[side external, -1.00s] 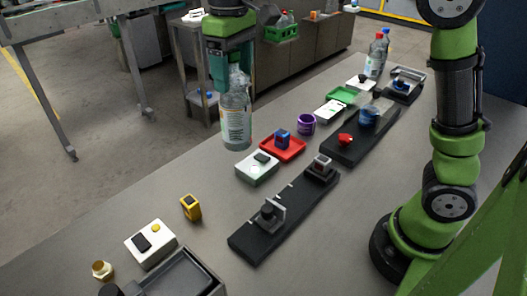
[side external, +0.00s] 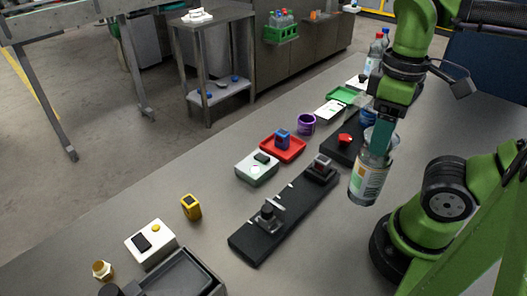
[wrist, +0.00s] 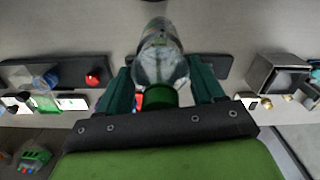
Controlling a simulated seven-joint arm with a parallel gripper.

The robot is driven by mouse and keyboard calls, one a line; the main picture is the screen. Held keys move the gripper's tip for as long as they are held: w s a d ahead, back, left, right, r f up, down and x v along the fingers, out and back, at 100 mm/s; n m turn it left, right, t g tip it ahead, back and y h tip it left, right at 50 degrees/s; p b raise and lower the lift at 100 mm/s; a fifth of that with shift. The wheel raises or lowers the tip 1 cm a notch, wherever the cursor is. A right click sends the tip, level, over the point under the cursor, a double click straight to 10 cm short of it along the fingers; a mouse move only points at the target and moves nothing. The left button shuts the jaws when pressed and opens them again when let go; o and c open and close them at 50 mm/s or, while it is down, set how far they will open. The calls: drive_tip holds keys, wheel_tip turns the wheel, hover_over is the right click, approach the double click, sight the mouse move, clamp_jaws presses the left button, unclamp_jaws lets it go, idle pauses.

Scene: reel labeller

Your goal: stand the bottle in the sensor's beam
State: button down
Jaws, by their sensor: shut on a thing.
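My gripper (side external: 382,132) is shut on the clear plastic bottle (side external: 368,182), holding it by its upper part. In the side view the bottle leans slightly and is right of the sensor's black rail (side external: 258,238), apart from it. I cannot tell how high its base is above the table. The rail carries a metal bracket sensor head (side external: 269,214) at its near end and a dark block with a red face (side external: 321,169) at its far end. The space between them is empty. In the wrist view the bottle (wrist: 160,58) sits between the fingers and hides part of the rail (wrist: 208,66).
A black base with a red button (side external: 345,140) stands behind the bottle. A red tray (side external: 292,153) with a blue item, a white box (side external: 257,168), a purple cup (side external: 306,124) and a yellow device (side external: 191,207) line the left side.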

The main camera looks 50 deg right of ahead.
drive_tip(key=s+f, duration=0.1)
drive_tip(key=f, duration=0.1)
drive_tip(key=shift+s+d+f, duration=0.15)
drive_tip(key=shift+s+f, duration=0.15)
drive_tip(key=shift+s, duration=0.1)
drive_tip(key=w+f, duration=0.2)
drive_tip(key=w, duration=0.6)
drive_tip(key=w+a+f, duration=0.1)
drive_tip(key=w+f, duration=0.2)
drive_tip(key=w, duration=0.4)
drive_tip(key=shift+w, duration=0.4)
drive_tip(key=shift+f, duration=0.15)
drive_tip(key=shift+c, duration=0.7)
unclamp_jaws()
drive_tip(key=shift+f, duration=0.1)
